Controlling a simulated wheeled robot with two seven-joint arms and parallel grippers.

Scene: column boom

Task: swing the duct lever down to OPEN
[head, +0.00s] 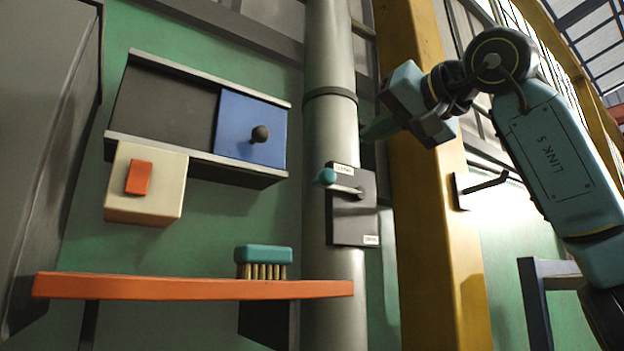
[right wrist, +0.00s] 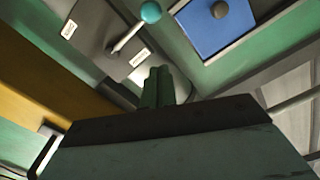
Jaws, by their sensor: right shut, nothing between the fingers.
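The duct lever (head: 343,187) is a pale rod with a teal ball knob at its end. It points left and slightly up from its pivot on a dark plate (head: 352,226) fixed to the grey duct (head: 331,130). The plate has a small white label at its top and another at its bottom; I cannot read them. My right gripper (head: 372,130) is above and right of the lever, apart from it. In the right wrist view its green fingers (right wrist: 158,86) are together and empty, with the lever (right wrist: 130,35) beyond them. My left gripper is not in view.
Left of the duct are a sliding blue panel (head: 237,127) with a dark knob and a cream box with an orange switch (head: 139,177). An orange shelf (head: 190,289) below holds a brush (head: 264,261). A yellow column (head: 432,230) stands right of the duct.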

